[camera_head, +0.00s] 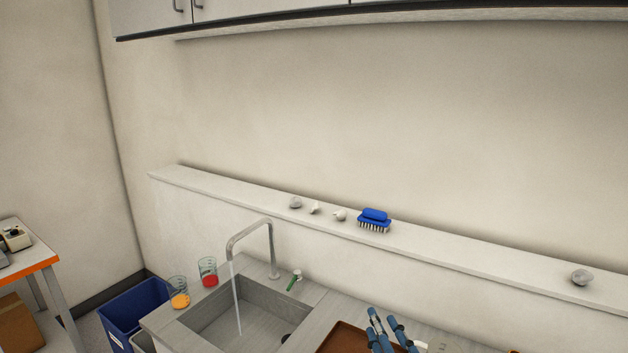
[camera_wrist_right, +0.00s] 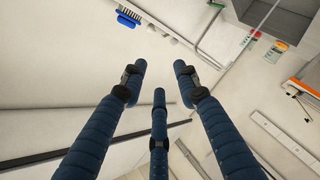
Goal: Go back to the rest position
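My right gripper (camera_head: 384,324) shows at the bottom of the head view as blue fingers pointing up, in front of the brown tray (camera_head: 340,341). In the right wrist view its three blue fingers (camera_wrist_right: 160,76) are spread apart with nothing between them, so it is open and empty. My left gripper is in neither view.
A sink (camera_head: 228,320) with a running tap (camera_head: 268,247) is left of my right gripper. A blue brush (camera_head: 374,220) sits on the ledge (camera_head: 450,249). A blue bin (camera_head: 134,311) is lower left.

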